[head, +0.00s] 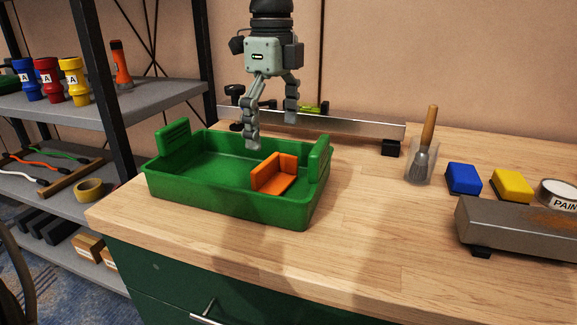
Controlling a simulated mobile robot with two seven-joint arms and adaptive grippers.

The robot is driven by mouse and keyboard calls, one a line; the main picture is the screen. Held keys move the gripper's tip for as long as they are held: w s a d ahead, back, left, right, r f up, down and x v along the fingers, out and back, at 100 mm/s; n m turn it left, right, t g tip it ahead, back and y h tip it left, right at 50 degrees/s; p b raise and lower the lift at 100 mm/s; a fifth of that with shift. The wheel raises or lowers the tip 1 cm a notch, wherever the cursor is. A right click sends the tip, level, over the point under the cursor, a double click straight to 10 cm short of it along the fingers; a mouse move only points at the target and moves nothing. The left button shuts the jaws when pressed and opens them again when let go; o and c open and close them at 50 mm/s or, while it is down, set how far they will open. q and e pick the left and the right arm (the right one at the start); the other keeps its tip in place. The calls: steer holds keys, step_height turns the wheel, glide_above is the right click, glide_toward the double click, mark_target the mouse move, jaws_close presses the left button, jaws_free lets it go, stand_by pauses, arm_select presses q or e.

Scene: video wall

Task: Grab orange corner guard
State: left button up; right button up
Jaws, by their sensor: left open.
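The orange corner guard (274,174) lies inside the green tray (228,209), toward its right side. It has an upright wall and a flat part facing the front. The tray stands on the wooden bench top. My left gripper (270,132) hangs from above over the back part of the tray, fingers pointing down. It is open and empty, above and behind the corner guard and apart from it. My right gripper does not show.
A metal rail (350,128) lies behind the tray. A brush in a clear cup (421,160), a blue block (463,179), a yellow block (512,185) and a grey metal bar (515,229) stand to the right. The bench front is clear. A shelf (160,100) stands left.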

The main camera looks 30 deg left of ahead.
mark_target(272, 180)
arm_select(q)
steer(key=f, duration=0.5)
steer(key=s+f, duration=0.1)
steer(key=f, duration=0.1)
steer(key=shift+f, duration=0.2)
steer(key=c, duration=1.2)
